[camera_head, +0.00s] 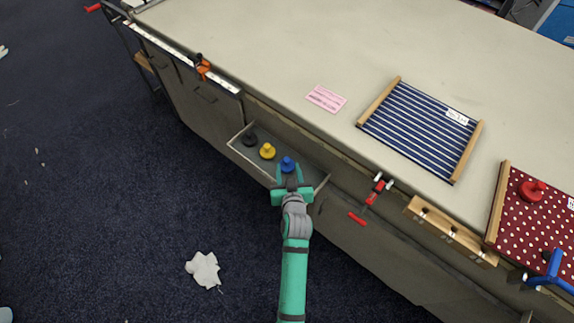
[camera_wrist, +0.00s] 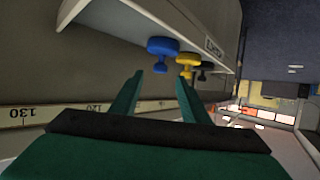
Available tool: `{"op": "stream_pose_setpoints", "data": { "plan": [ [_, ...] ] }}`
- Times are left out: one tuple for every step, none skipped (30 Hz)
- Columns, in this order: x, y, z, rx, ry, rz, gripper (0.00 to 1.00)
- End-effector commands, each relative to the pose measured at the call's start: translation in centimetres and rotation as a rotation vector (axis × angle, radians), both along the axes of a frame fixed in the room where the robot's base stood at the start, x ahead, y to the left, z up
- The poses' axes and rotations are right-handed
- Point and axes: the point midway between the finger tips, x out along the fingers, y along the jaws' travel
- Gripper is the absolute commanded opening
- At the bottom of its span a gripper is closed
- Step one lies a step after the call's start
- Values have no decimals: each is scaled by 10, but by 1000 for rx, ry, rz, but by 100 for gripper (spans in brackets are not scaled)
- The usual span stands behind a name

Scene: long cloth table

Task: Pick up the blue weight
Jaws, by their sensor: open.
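The blue weight (camera_head: 287,164) is a knobbed piece in an open drawer (camera_head: 240,150) at the table's front, right of a yellow weight (camera_head: 267,151) and a dark weight (camera_head: 250,139). My gripper (camera_head: 289,175) is at the drawer, close to the blue weight. In the wrist view the blue weight (camera_wrist: 162,52) lies beyond the fingertips, roughly between them and nearer the left finger. My gripper (camera_wrist: 162,75) is open with nothing between its fingers. The yellow weight (camera_wrist: 186,62) is beyond the right finger, with the dark weight (camera_wrist: 205,70) behind it.
A red clamp (camera_head: 370,198) and a wooden rack (camera_head: 450,230) stick out from the table edge right of the drawer. A striped blue cloth frame (camera_head: 420,130) and a pink card (camera_head: 326,98) lie on the tabletop. A crumpled white piece (camera_head: 204,270) lies on the floor.

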Motion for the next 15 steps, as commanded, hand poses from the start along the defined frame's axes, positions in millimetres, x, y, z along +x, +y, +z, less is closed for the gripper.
{"op": "stream_pose_setpoints", "data": {
  "plan": [
    [6,0,-2,0,1,1,42],
    [9,1,-3,0,1,1,42],
    [15,1,-5,0,1,1,42],
    [19,1,-7,0,1,0,42],
    [23,1,-9,0,1,0,42],
    [29,1,-11,1,0,-1,42],
    [33,1,-13,0,0,-2,42],
    [36,1,-15,0,1,-2,42],
    [40,2,-16,0,0,-2,42],
    [43,2,-18,0,1,-2,42],
    [45,2,-19,0,1,-2,42],
    [47,2,-20,0,1,-2,42],
    [48,2,-20,0,1,-2,42],
    [49,2,-21,0,1,-2,42],
    [51,2,-22,0,1,-2,42]
  ]
}}
